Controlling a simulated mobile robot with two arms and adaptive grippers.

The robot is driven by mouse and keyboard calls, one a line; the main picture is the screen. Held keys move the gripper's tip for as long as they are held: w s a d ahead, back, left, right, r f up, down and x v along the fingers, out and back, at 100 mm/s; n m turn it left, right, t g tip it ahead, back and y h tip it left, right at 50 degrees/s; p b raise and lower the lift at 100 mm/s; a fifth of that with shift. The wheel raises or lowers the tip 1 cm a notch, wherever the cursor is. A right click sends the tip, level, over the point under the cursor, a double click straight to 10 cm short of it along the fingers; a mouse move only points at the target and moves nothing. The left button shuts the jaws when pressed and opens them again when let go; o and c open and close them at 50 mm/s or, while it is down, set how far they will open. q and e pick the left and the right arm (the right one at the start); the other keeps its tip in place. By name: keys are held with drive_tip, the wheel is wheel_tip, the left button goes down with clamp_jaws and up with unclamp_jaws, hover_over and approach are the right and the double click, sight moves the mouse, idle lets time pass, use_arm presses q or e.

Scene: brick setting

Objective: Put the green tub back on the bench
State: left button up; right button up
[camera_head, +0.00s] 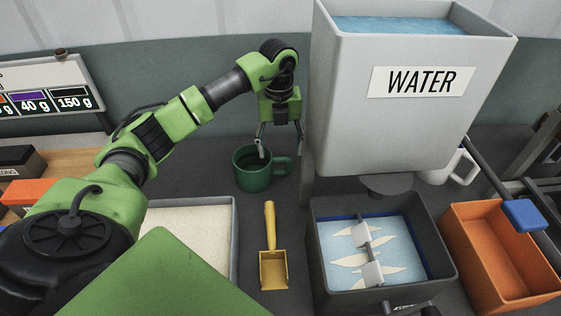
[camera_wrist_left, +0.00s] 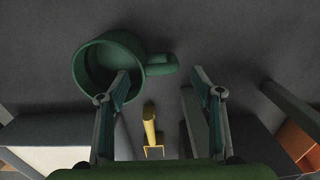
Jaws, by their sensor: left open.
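A green tub (camera_head: 258,174), shaped like a mug with a handle on its right, stands upright on the dark bench (camera_head: 215,165) left of the water tank. In the left wrist view, the tub (camera_wrist_left: 100,65) is at upper left with its handle pointing right. My left gripper (camera_head: 280,143) is open and points down over the tub's handle side. In the left wrist view, the left fingertip of my left gripper (camera_wrist_left: 160,78) overlaps the tub's rim and the other is beyond the handle. The gap holds nothing gripped. My right gripper is not in view.
A large water tank (camera_head: 345,120) stands close on the right. A dark bin (camera_head: 440,265) with blue contents sits below it. A yellow scoop (camera_head: 271,250), an orange bin (camera_head: 480,255), a white mug (camera_head: 462,168) and a pale-filled tray (camera_head: 235,225) are around.

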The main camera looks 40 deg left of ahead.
use_arm(q)
wheel_tip(320, 180, up, 6)
drive_tip(key=shift+f+b, duration=0.15)
drive_tip(key=shift+b, duration=0.15)
